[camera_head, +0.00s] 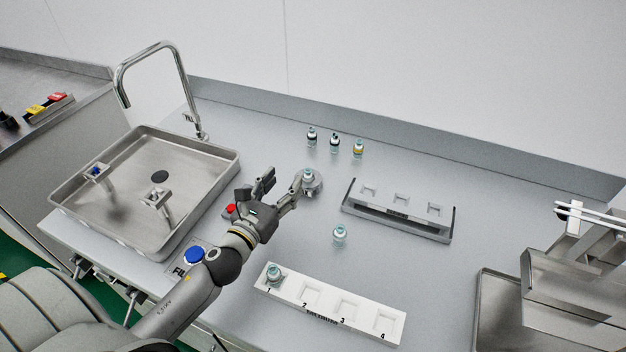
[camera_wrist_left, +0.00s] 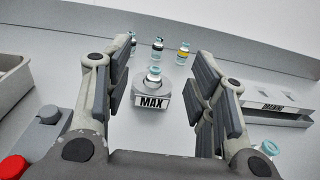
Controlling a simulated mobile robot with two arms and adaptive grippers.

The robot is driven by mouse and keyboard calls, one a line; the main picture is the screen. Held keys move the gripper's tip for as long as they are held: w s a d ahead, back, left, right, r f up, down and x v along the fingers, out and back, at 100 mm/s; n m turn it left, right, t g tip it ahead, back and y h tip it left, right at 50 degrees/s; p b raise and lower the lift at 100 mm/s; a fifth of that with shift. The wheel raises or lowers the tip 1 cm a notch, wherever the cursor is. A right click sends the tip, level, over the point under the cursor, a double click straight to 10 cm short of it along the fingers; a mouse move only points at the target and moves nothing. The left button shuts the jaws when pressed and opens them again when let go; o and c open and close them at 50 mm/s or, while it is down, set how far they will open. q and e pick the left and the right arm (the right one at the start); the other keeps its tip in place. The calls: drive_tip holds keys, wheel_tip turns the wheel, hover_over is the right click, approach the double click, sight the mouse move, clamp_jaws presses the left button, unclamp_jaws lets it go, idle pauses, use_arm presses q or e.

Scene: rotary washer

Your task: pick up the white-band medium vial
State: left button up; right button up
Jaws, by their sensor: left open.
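A small clear vial with a teal cap and a pale band (camera_head: 308,175) stands upright on a round grey stand (camera_head: 312,188); the wrist view shows the stand's MAX label (camera_wrist_left: 151,102). Another teal-capped vial (camera_head: 339,235) stands on the bare counter, and one (camera_head: 274,274) sits in slot 1 of the white tray (camera_head: 326,321). I cannot tell for certain which is the white-band medium vial. My left gripper (camera_head: 283,187) is open and empty, just left of the stand; in the left wrist view the stand's vial (camera_wrist_left: 153,76) shows between its fingers, not gripped.
Two dark-banded vials (camera_head: 311,138) (camera_head: 334,144) and a yellow-banded one (camera_head: 358,149) stand at the back. A grey rack (camera_head: 398,220) lies right. The sink (camera_head: 204,200) is left, with red (camera_head: 230,210) and blue (camera_head: 194,255) buttons beside it. Metal equipment (camera_head: 575,280) stands far right.

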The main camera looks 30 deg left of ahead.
use_arm(q)
drive_tip(key=b, duration=0.4)
approach(306, 173)
drive_tip(key=shift+s+a+r, duration=0.1)
drive_tip(key=shift+s+r, duration=0.6)
drive_tip(key=shift+r, duration=0.1)
drive_tip(key=shift+w+f+b, duration=0.1)
drive_tip(key=shift+f+b, duration=0.55)
drive_tip(key=shift+f, duration=0.1)
drive_tip(key=w+p, duration=0.1)
drive_tip(key=w, duration=0.3)
drive_tip(key=shift+w, duration=0.4)
drive_tip(key=shift+w+p, duration=0.6)
drive_tip(key=shift+w, duration=2.4)
drive_tip(key=c, duration=0.9)
